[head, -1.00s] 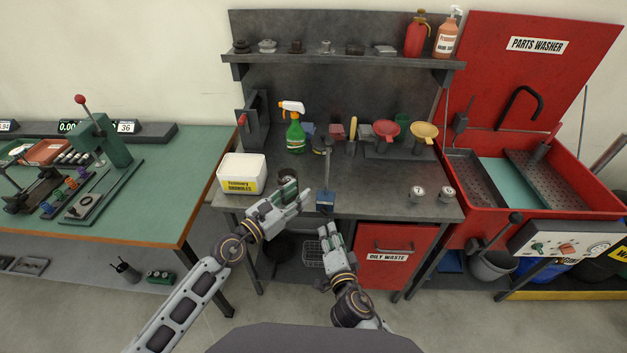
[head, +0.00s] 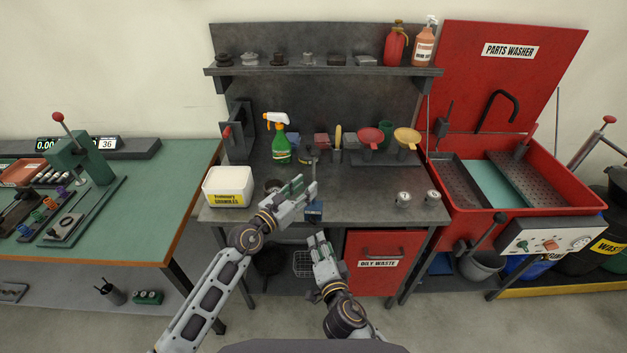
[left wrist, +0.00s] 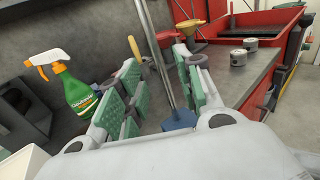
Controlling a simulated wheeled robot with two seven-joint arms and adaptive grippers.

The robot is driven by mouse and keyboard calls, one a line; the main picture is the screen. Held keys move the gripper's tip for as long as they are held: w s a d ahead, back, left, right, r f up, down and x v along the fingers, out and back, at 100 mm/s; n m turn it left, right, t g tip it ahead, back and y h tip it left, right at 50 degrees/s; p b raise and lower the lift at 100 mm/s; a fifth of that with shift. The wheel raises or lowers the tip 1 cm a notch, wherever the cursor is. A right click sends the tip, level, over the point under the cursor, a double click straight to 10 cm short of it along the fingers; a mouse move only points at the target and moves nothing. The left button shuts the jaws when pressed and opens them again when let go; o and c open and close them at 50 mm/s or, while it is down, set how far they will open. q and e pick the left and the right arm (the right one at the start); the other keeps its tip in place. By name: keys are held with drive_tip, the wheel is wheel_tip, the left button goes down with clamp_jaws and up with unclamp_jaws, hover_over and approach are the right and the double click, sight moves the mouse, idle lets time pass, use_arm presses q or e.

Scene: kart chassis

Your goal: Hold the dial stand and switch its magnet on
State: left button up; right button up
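The dial stand has a small blue base (head: 313,212) at the front edge of the grey bench, with a thin upright post. In the left wrist view its blue base (left wrist: 180,121) and post (left wrist: 157,55) show between the fingers, beyond the fingertips or level with them; I cannot tell which. My left gripper (head: 304,188) is open beside the post, just above the base. Its green-padded fingers stand apart in the left wrist view (left wrist: 160,85). The magnet switch cannot be made out. My right gripper (head: 321,243) is open and empty, low in front of the bench edge.
A white tub (head: 228,188) stands left of my left gripper. A green spray bottle (head: 281,147), a red funnel (head: 370,138) and a yellow funnel (head: 407,138) stand behind. Two small metal pieces, one here (head: 403,199), sit at right. The red oily waste cabinet (head: 384,245) is below.

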use_arm(q)
drive_tip(key=shift+x, duration=2.45)
drive_tip(key=shift+c, duration=0.3)
clamp_jaws()
